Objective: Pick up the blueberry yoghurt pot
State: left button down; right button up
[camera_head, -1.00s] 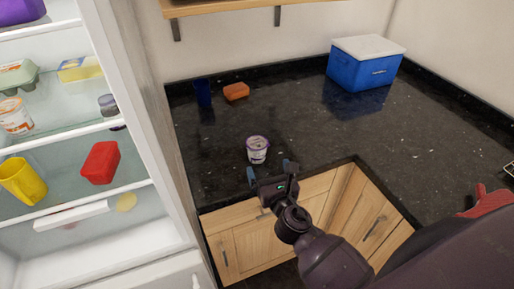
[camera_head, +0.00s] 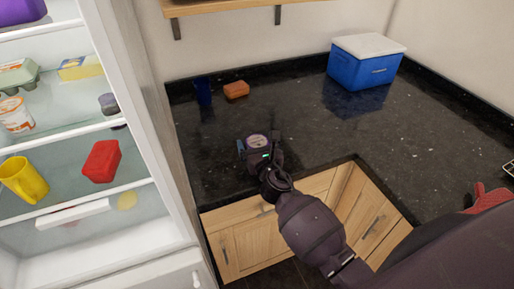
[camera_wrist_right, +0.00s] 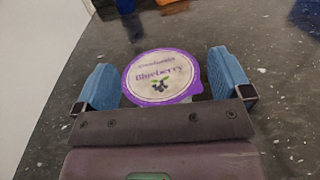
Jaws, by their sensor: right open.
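The blueberry yoghurt pot (camera_head: 257,140) stands upright on the dark granite counter, mostly hidden behind my right gripper in the head view. In the right wrist view its purple-rimmed lid (camera_wrist_right: 161,76) with the word Blueberry is clear. My right gripper (camera_head: 260,148) is open, with its two blue fingers on either side of the pot. In the wrist view there is a gap between the pot and the left finger, and a small one at the right finger (camera_wrist_right: 162,80). My left gripper is not in view.
A dark blue cup (camera_head: 203,92) and an orange block (camera_head: 236,90) stand behind on the counter. A blue cool box (camera_head: 362,66) with a white lid is at the back right. The open fridge (camera_head: 140,130) is at the left.

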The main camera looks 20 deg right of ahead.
jog(key=shift+w, duration=0.25)
jog(key=shift+c, duration=0.5)
jog(key=c, duration=0.9)
jog(key=shift+r, duration=0.1)
